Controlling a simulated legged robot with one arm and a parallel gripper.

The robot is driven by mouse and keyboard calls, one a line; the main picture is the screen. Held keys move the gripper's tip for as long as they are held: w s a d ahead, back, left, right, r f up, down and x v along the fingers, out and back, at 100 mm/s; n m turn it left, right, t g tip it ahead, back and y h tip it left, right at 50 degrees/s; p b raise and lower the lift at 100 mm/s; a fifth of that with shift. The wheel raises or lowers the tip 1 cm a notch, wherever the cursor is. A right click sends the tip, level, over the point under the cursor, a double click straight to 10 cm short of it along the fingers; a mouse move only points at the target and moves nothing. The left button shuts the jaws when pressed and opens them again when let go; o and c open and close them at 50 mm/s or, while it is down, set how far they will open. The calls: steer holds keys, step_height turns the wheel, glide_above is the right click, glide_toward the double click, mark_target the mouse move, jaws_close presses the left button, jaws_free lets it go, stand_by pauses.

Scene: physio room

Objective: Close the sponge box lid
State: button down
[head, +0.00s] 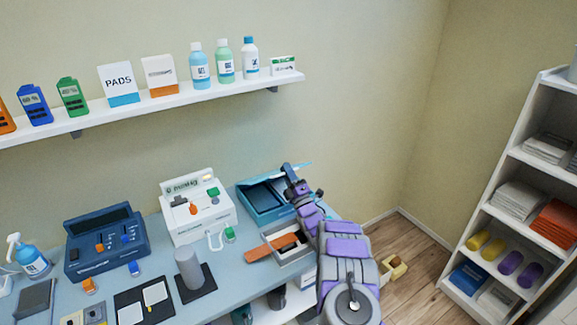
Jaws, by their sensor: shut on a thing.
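A teal box (262,214), which I take to be the sponge box, stands at the back right of the blue-grey table. Its lid (268,177) is up along the back, and the dark inside shows. My gripper (290,174) is at the right part of the lid and is shut on it. The fingertips are small here and partly hidden by my own wrist. My arm reaches up from the bottom right and covers the box's right side.
An open grey tray (294,249) with an orange-brown strip (271,247) sits in front of the box. A wall shelf (190,103) with bottles hangs above. A white rack (483,222) stands at right.

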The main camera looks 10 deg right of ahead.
steer(key=shift+a+f, duration=0.3)
steer(key=shift+a, duration=0.35)
steer(key=c, duration=1.5)
jaws_free()
steer(key=shift+o, duration=0.2)
steer(key=shift+a, duration=0.15)
steer(key=shift+d, duration=0.2)
